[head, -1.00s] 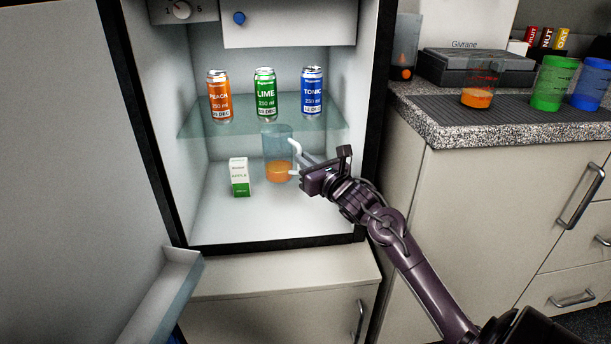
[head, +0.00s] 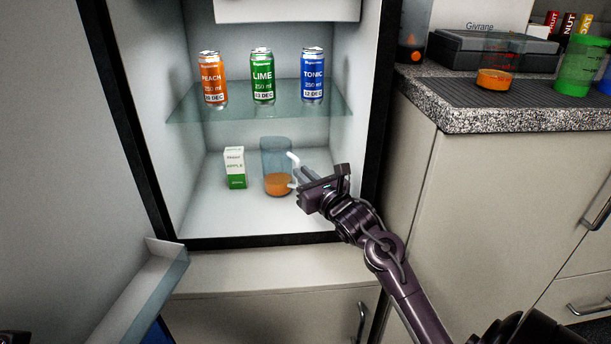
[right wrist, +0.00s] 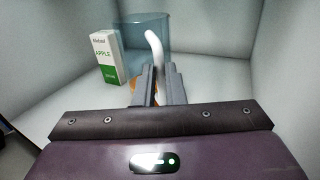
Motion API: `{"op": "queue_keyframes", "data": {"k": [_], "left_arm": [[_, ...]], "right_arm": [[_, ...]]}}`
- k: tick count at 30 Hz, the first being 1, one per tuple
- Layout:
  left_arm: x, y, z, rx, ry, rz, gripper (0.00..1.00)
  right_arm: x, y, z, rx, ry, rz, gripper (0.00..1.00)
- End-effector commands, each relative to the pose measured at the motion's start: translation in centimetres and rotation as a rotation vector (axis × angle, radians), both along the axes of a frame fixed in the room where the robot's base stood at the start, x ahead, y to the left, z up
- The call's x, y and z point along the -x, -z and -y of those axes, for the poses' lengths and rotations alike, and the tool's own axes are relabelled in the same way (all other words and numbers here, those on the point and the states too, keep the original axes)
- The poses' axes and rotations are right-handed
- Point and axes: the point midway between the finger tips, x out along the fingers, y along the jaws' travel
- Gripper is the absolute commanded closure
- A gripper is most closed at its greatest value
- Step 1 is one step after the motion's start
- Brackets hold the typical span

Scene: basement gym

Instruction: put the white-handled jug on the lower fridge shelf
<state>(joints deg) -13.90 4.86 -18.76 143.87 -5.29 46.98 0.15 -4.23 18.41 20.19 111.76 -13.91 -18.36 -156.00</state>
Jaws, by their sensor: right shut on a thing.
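The clear jug (head: 276,157) with a white handle and orange liquid in its bottom is inside the fridge, upright, below the glass shelf (head: 205,104). It is at or just above the fridge's lower shelf (head: 235,222); I cannot tell whether it touches. My right gripper (head: 300,180) reaches in from the right and is shut on the jug's white handle. In the right wrist view the handle (right wrist: 154,48) rises from between the fingers (right wrist: 158,84), with the jug (right wrist: 134,38) behind. My left gripper is not in view.
A green-and-white apple carton (head: 235,168) stands left of the jug, a small gap apart. Peach (head: 212,78), lime (head: 262,76) and tonic (head: 313,75) cans stand on the glass shelf above. The fridge door (head: 60,150) is open at left. A counter (head: 500,118) is at right.

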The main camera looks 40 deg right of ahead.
Motion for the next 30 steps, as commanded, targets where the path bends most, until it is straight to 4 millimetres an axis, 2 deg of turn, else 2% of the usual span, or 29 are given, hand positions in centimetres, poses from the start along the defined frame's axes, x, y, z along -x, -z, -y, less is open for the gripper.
{"op": "queue_keyframes", "data": {"k": [2, 3, 7, 19, 23, 30], "left_arm": [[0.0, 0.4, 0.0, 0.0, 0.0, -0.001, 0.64], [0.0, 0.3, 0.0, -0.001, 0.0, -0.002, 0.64], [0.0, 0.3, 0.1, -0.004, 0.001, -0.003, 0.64], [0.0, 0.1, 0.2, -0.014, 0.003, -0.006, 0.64], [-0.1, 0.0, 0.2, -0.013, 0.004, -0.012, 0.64], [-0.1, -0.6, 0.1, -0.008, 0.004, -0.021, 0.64]], "right_arm": [[0.0, 0.3, 0.0, 0.001, 0.0, 0.002, 1.0], [0.0, 0.3, 0.0, 0.0, 0.001, 0.0, 0.86], [0.0, 0.3, 0.0, 0.0, 0.0, 0.0, 0.69], [0.2, -0.1, 0.0, 0.0, 0.0, -0.002, 0.68], [1.9, 0.0, -0.1, 0.002, 0.0, -0.003, 0.68], [6.4, 0.0, -0.6, 0.001, 0.0, -0.005, 0.68]]}}
